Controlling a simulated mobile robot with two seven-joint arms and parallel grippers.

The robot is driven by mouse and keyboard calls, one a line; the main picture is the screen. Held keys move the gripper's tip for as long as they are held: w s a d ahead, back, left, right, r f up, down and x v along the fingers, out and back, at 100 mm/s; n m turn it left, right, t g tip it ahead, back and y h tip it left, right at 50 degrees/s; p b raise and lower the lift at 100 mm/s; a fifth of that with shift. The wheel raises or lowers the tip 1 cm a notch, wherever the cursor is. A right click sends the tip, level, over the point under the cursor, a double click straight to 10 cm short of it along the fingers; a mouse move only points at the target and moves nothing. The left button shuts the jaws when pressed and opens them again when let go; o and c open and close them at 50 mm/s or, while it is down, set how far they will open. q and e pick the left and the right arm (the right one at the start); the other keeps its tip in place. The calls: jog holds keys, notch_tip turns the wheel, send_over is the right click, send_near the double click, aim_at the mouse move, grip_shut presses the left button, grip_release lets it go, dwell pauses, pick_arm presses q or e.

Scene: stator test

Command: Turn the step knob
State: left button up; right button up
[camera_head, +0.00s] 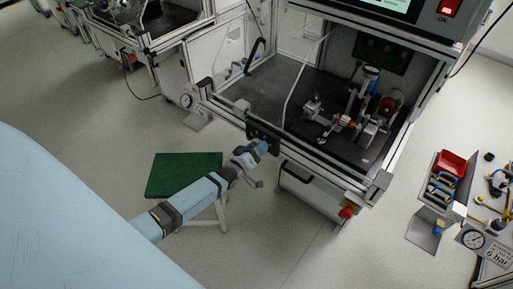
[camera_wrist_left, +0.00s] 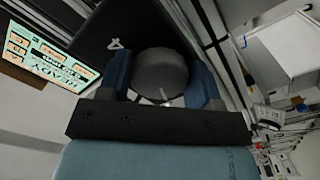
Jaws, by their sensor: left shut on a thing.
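The step knob (camera_wrist_left: 160,68) is a round, dark grey knob in the left wrist view. It sits between the two blue fingers of my left gripper (camera_wrist_left: 161,82), which is shut on it from both sides. In the head view my left gripper (camera_head: 264,146) reaches the front frame of the test machine (camera_head: 330,165), at a dark panel (camera_head: 262,131). There the gripper hides the knob, so its turned angle cannot be read. My right gripper is not in view.
The machine's open chamber (camera_head: 285,95) holds a fixture (camera_head: 365,95). A lit screen (camera_wrist_left: 45,58) shows in the wrist view. A green-topped stool (camera_head: 184,174) stands below my left arm. A bench at right holds a red bin (camera_head: 450,163) and a gauge (camera_head: 473,239).

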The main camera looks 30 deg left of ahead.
pick_arm(q)
jog(key=o, duration=0.9)
jog(key=s, duration=0.9)
jog(key=s+a+b, duration=0.1)
jog(key=s, duration=0.3)
jog(key=shift+s, duration=0.4)
jog(key=s+d+r+m+g+p, duration=0.1)
jog(key=s+d+m+g, duration=0.1)
jog(key=d, duration=0.4)
jog(key=s+d+r+m+g+h+p, duration=0.1)
jog(key=s+d+m+g+p, duration=0.1)
jog(key=s+d+m, duration=0.3)
jog(key=s+d+r+m+g+p, duration=0.1)
jog(key=s+d+r+m+g, duration=0.1)
jog(key=s+d, duration=0.4)
jog(key=shift+s+d+r+m+g+h+p, duration=0.1)
jog(key=shift+s+d+m+g+h+p, duration=0.3)
jog(key=shift+m, duration=0.3)
